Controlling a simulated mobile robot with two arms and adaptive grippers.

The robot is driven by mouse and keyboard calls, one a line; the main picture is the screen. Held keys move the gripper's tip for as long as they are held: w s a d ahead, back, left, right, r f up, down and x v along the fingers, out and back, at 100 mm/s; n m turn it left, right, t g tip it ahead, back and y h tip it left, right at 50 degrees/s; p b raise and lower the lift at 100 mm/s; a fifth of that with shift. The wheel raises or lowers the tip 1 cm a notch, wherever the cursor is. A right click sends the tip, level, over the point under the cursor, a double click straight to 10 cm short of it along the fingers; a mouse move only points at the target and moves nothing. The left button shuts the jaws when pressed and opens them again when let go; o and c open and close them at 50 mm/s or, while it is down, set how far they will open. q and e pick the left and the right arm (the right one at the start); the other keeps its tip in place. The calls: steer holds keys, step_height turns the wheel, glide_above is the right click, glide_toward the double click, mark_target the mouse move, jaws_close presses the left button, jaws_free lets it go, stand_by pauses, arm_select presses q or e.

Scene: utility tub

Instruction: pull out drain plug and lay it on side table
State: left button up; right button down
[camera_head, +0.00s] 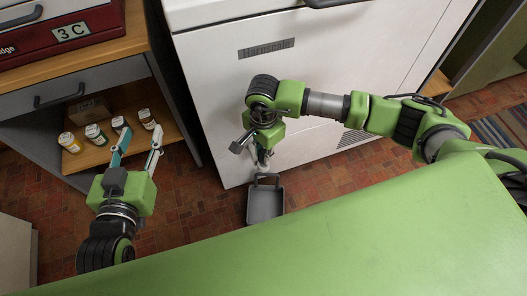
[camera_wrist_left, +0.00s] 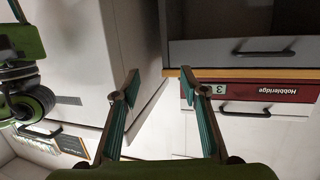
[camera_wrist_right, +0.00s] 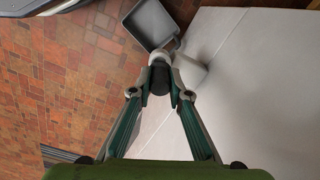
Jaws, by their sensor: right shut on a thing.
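The drain plug looks to be the dark round piece (camera_wrist_right: 159,78) in the right wrist view. My right gripper (camera_wrist_right: 160,88) is shut on it, low at the front of the white machine (camera_head: 225,85). A pale fitting (camera_wrist_right: 187,74) is right beside the plug; I cannot tell whether the plug is still seated in it. In the head view my right gripper (camera_head: 263,158) hides the plug. My left gripper (camera_head: 139,140) is open and empty in front of the low shelf. The wooden-topped table (camera_head: 110,48) stands at the left.
A grey pan (camera_head: 265,206) with a handle lies on the brick floor below my right gripper. Several small jars (camera_head: 96,134) and a cardboard box (camera_head: 89,109) stand on the shelf beneath. Bare tabletop shows along its front edge.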

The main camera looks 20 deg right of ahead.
steer(key=shift+r+p, duration=0.35)
steer(key=shift+r, duration=0.25)
arm_select(q)
step_height(320, 180, down, 6)
steer(key=s+a+g+y, duration=0.1)
steer(key=s+g, duration=0.1)
steer(key=g, duration=0.1)
steer(key=shift+s+a+r, duration=0.2)
steer(key=shift+s+a, duration=0.05)
steer(key=shift+s, duration=0.15)
arm_select(e)
steer(key=shift+r, duration=0.3)
stand_by(0.5)
